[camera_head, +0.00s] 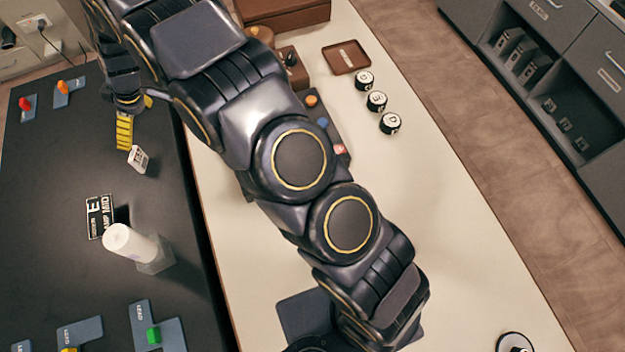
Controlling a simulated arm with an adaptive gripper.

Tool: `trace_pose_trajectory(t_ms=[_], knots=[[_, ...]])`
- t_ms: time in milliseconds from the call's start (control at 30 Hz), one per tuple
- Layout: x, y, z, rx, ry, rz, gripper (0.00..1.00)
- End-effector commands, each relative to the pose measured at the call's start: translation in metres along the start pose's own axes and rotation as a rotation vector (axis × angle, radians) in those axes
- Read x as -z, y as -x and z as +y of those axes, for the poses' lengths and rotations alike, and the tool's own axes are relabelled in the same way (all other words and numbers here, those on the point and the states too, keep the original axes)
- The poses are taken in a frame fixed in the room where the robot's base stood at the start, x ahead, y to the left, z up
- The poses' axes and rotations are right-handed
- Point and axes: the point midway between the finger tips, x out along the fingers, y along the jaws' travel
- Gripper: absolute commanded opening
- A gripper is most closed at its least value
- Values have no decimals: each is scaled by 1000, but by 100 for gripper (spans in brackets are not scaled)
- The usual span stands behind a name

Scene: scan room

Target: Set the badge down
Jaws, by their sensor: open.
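A small white card with dark and red print, which looks like the badge (138,159), is on or just above the dark table (60,180) at the left. My gripper (124,140) has yellow fingers that point down just left of the card's upper edge. The gripper is open. I cannot tell whether a finger still touches the card, or whether the card lies flat or leans.
A black-and-white label card (100,216) and a white cylinder (130,243) in a clear holder stand nearer. Blue-grey pieces with a green peg (154,335) line the front. On the cream counter (440,200) are a brown tray (346,57) and round black-and-white pieces (376,101).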

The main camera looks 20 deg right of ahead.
Motion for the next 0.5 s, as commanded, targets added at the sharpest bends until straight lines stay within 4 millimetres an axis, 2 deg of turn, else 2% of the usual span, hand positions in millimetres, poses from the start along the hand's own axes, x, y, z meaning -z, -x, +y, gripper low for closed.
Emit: trace_pose_trajectory(t_ms=[33, 200, 367, 500], knots=[[-9, 27, 2, -3, -46, -6, 80], [-62, 108, -9, 0, -233, -75, 80], [-123, 173, -34, -11, -419, -153, 80], [-180, 219, -66, -33, -589, -222, 80]])
